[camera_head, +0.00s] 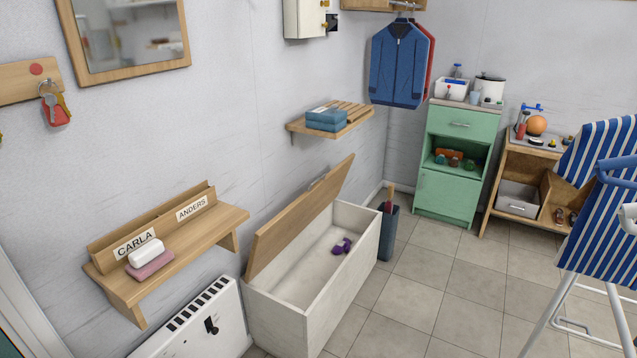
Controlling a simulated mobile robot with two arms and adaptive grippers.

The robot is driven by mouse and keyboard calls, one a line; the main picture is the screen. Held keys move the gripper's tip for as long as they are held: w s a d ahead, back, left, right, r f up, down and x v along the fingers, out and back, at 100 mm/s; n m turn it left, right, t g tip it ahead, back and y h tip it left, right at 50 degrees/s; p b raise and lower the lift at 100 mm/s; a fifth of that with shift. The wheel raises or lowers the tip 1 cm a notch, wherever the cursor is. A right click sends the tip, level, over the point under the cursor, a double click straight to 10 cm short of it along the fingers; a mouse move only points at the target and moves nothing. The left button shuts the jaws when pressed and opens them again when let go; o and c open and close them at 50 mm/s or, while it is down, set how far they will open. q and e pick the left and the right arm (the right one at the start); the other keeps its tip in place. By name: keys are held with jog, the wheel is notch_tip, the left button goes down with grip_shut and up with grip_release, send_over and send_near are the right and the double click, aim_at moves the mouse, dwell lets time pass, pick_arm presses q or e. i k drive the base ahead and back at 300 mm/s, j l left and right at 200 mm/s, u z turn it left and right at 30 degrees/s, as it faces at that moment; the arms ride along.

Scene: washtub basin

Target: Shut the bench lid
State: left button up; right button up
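The bench is a pale, whitish chest (335,283) standing against the wall in the middle of the head view. Its wooden lid (296,221) is hinged on the wall side and stands open, tilted up towards the wall. The inside shows, with a small purple object (342,246) lying in it. Neither of my grippers shows in the view.
A wall shelf (222,218) with name labels and a white radiator (200,328) are left of the bench. A dark bin (388,234) stands by its far end. A rack with striped cloth (600,215) is at right. Tiled floor (425,300) before the bench is clear.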

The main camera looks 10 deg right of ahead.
aim_at(269, 241)
jog(key=i+l+z, duration=0.15)
jog(key=i+z, duration=0.95)
jog(key=i+j, duration=0.05)
